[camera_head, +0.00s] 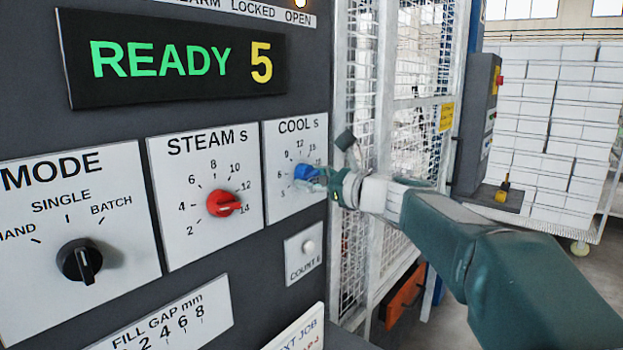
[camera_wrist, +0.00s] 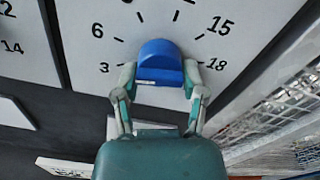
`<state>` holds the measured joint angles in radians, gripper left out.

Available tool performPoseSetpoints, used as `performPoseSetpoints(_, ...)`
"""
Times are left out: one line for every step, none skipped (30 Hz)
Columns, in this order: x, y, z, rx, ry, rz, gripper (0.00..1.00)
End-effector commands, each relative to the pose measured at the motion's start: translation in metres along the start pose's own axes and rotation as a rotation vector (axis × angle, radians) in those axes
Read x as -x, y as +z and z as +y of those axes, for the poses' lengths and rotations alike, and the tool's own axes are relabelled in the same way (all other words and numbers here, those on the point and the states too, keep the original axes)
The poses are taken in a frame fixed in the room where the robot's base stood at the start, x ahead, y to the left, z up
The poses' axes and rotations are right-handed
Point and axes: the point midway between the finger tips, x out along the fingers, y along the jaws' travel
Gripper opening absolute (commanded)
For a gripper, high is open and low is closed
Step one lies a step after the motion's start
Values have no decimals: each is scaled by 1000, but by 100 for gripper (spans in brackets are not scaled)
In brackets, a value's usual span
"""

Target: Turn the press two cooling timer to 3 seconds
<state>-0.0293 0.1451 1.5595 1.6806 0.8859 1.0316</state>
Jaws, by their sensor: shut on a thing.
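The blue cooling knob (camera_head: 307,172) sits on the white COOL s dial plate (camera_head: 292,212) at the right of the panel, with marks from 3 to 18. My gripper (camera_head: 325,180) reaches it from the right. In the wrist view the blue knob (camera_wrist: 160,56) is between the two fingers of my gripper (camera_wrist: 160,82), one on each side and shut on it. The 3 mark is left of the knob and the 18 mark is right. The fingers hide part of the knob, and I cannot tell which mark it points to.
The red STEAM s knob (camera_head: 223,203) and black MODE knob (camera_head: 79,261) are to the left. A white button (camera_head: 308,247) is below the cooling dial. The display (camera_head: 170,60) reads READY 5. A mesh guard (camera_head: 412,140) stands right of the panel.

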Motion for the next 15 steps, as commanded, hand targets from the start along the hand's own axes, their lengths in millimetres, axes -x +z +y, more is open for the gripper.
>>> performPoseSetpoints(0,1,0,37,-1,-1,7)
performPoseSetpoints(0,1,0,61,-1,-1,7)
performPoseSetpoints(0,1,0,91,-1,-2,7)
performPoseSetpoints(0,1,0,114,-1,-2,7)
performPoseSetpoints(0,1,-1,134,-1,-2,7)
performPoseSetpoints(0,1,-1,161,-1,-2,7)
performPoseSetpoints(0,1,-1,181,-1,-2,7)
performPoseSetpoints(0,1,-1,199,-1,-2,7)
performPoseSetpoints(0,1,-1,221,-1,-2,7)
performPoseSetpoints(0,1,-1,237,-1,-2,7)
performPoseSetpoints(0,1,-1,251,-1,-2,7)
performPoseSetpoints(0,1,-1,270,-1,-2,7)
performPoseSetpoints(0,1,-1,281,0,-2,7)
performPoseSetpoints(0,1,-1,293,0,-2,7)
performPoseSetpoints(0,1,-1,305,0,-2,7)
